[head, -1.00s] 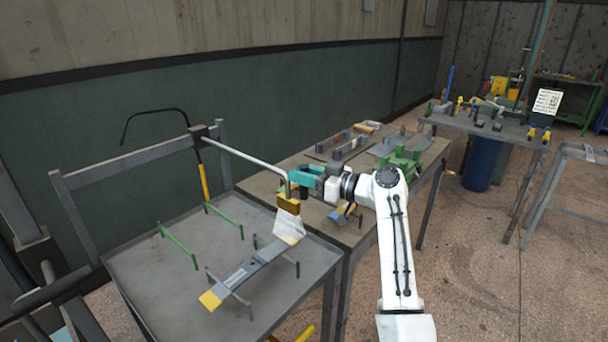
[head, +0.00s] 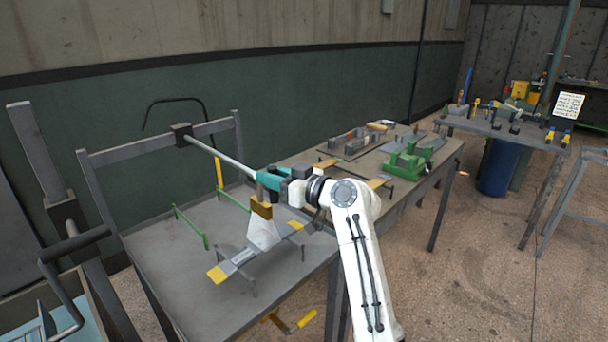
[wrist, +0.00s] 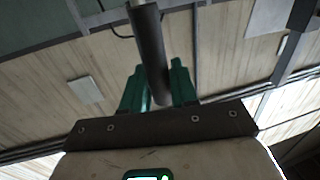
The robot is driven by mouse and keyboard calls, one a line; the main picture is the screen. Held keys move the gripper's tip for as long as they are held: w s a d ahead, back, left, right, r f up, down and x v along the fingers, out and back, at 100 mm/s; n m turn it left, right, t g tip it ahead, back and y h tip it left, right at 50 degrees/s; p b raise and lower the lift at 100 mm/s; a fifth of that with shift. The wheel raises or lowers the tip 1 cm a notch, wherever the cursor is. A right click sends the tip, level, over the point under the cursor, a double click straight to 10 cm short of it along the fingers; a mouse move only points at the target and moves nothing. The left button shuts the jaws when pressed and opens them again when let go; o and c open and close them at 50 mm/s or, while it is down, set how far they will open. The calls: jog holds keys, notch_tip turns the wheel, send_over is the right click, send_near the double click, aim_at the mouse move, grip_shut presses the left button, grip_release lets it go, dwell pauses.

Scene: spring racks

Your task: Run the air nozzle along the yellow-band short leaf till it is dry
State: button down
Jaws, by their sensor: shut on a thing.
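The short leaf (head: 241,259) is a grey strip with yellow at its near left end and at its far right end. It lies across dark low stands on the grey bench. My gripper (head: 269,181), with teal fingers, is shut on the air nozzle (head: 261,211), whose brass-coloured head points down. A whitish fan of air spreads from the head onto the middle of the leaf and hides that part. In the wrist view my fingers (wrist: 158,88) stand on either side of the nozzle's dark handle (wrist: 150,50). I cannot tell how wet the leaf is.
A pale pipe (head: 222,155) runs from a rear frame (head: 140,150) to the nozzle. Empty green stands (head: 190,226) are on the bench's left. A green fixture (head: 408,160) and blocks are on the bench behind. A crank (head: 68,245) stands at left. A further table (head: 500,128) is at right.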

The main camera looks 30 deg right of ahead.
jog(key=s+a+p, duration=0.1)
jog(key=s+a, duration=0.2)
jog(key=a, duration=0.8)
jog(key=s+a+p, duration=0.2)
jog(key=s+a, duration=0.1)
jog(key=a, duration=0.9)
jog(key=shift+s, duration=0.35)
jog(key=shift+a, duration=0.15)
jog(key=c, duration=1)
grip_release()
jog(key=shift+a, duration=0.1)
jog(key=b+v, duration=0.1)
jog(key=v, duration=1)
jog(key=shift+w+b, duration=0.1)
jog(key=shift+b, duration=0.3)
